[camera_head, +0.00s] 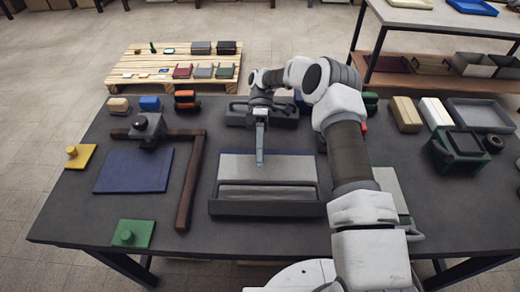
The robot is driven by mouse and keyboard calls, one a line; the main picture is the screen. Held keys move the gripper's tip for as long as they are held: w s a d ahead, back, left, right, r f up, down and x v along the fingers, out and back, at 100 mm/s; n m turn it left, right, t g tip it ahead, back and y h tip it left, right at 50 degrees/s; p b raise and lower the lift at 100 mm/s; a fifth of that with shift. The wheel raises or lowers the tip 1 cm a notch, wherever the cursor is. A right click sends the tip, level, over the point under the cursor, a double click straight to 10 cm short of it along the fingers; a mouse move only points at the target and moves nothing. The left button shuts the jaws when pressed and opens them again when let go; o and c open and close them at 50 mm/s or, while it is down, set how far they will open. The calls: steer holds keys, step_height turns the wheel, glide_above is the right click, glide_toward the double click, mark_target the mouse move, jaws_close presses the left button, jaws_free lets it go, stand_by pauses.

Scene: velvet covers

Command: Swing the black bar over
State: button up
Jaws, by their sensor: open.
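A flat fixture lies in the middle of the dark table, with a grey panel (240,167) and a blue strip along its back edge. A black bar (266,209) runs along its front edge, with a grey raised strip (268,191) just behind it. My gripper (260,160) points down over the back part of the grey panel, behind the bar and apart from it. The jaws are open, seen edge-on, with nothing visible between them. Whether the fingertips touch the panel cannot be told. My arm hides the area right of the fixture.
To the left, a brown L-shaped frame (190,180) borders a blue mat (134,170), with a dark knobbed block (148,128) behind. Yellow (80,156) and green (133,233) knobbed plates lie nearby. Small blocks and a grey tray (480,114) stand at the back. The front left table is mostly clear.

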steer(key=shift+w+r, duration=0.3)
steer(key=shift+w, duration=0.3)
